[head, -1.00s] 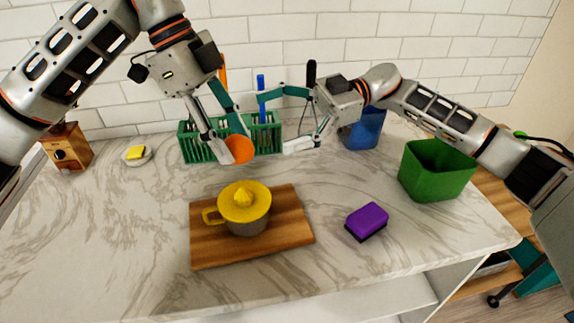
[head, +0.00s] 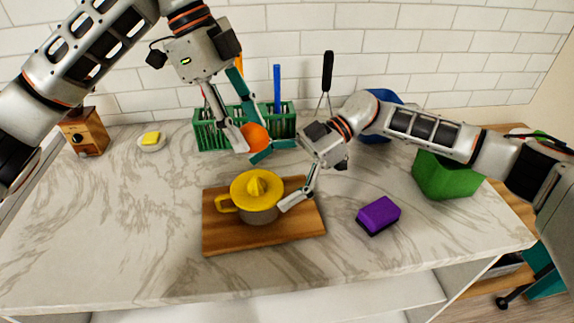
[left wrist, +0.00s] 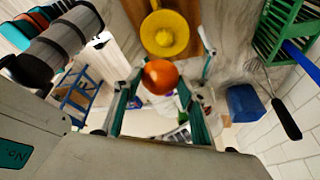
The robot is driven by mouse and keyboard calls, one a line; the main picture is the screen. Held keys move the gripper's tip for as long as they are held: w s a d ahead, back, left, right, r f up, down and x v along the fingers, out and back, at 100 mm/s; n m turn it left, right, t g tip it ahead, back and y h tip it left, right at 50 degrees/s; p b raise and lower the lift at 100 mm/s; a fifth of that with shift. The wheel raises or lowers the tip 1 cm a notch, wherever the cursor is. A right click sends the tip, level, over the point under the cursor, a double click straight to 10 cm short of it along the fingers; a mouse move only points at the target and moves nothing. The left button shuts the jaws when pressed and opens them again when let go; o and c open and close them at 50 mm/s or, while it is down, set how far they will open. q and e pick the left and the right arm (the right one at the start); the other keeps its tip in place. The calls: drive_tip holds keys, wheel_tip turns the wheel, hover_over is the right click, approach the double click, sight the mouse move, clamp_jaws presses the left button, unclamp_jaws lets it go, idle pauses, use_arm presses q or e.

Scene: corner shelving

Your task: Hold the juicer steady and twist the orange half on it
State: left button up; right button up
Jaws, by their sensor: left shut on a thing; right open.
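The juicer (head: 256,187) has a yellow top with a ridged cone, a side handle at left and a grey bowl. It stands upright on a wooden cutting board (head: 225,240). My left gripper (head: 246,140) is shut on the orange half (head: 256,138) and holds it in the air behind and above the juicer. The left wrist view shows the orange half (left wrist: 160,77) between the fingers and the juicer (left wrist: 165,34) apart from it. My right gripper (head: 279,178) is open, at the juicer's right and back side. I cannot tell whether a finger touches it.
A purple sponge (head: 379,215) lies right of the board. A green bin (head: 445,175) stands at right. A green rack (head: 210,135) stands by the wall, with a yellow soap (head: 151,139) and wooden box (head: 85,132) at left. The counter left of the board is clear.

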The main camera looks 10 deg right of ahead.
sight(249, 195)
drive_tip(key=shift+x, duration=1.9)
drive_tip(key=c, duration=1.3)
drive_tip(key=shift+c, duration=0.2)
drive_tip(key=o, duration=1.1)
drive_tip(key=shift+o, duration=0.2)
drive_tip(key=c, duration=1.1)
